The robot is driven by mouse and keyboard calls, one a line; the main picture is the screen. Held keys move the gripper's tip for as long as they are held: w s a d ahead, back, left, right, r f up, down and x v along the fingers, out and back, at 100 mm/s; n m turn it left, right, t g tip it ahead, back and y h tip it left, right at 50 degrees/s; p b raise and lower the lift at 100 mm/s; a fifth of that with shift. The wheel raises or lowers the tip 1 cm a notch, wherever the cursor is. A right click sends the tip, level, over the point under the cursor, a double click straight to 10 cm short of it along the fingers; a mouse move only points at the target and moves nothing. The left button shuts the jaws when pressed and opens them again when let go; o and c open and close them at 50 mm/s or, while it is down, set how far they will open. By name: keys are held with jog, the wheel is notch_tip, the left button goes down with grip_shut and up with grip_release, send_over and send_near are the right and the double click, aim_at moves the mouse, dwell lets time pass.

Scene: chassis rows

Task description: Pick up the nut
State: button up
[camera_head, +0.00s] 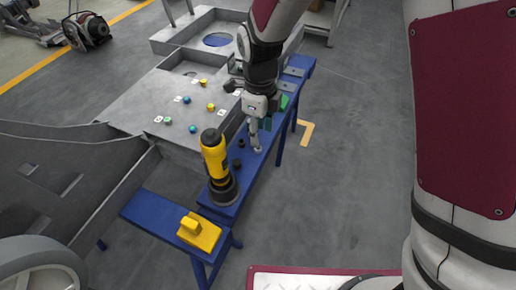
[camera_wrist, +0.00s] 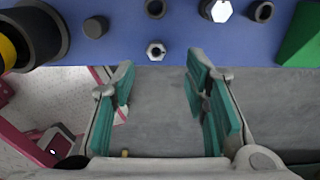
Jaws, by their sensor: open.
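A small silver hex nut (camera_wrist: 155,50) with a dark hole lies near the edge of the blue bench (camera_wrist: 128,45) in the wrist view. My gripper (camera_wrist: 160,78) is open, with green pads on both fingers and nothing between them. The nut is just beyond the fingertips, roughly centred between them. In the head view my gripper (camera_head: 254,137) hangs over the narrow blue bench (camera_head: 238,196), and a small light piece (camera_head: 258,150), probably the nut, shows just below it. A brighter silver hexagonal piece (camera_wrist: 216,10) lies farther in on the bench.
Black rings (camera_wrist: 155,8) (camera_wrist: 262,11) and a dark cylinder (camera_wrist: 95,27) lie near the nut. A green block (camera_wrist: 302,38) is at right. A yellow-and-black tool (camera_head: 214,160) stands on the bench. A grey chassis (camera_head: 150,95) with coloured pieces is beside it. Floor right of the bench is clear.

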aim_at(259, 152)
jog(key=f, duration=0.1)
jog(key=f+b, duration=0.1)
jog(key=f, duration=0.1)
jog(key=f+b, duration=0.1)
jog(key=f, duration=0.1)
jog(key=shift+s+f, duration=0.15)
jog(key=shift+s, duration=0.1)
grip_shut()
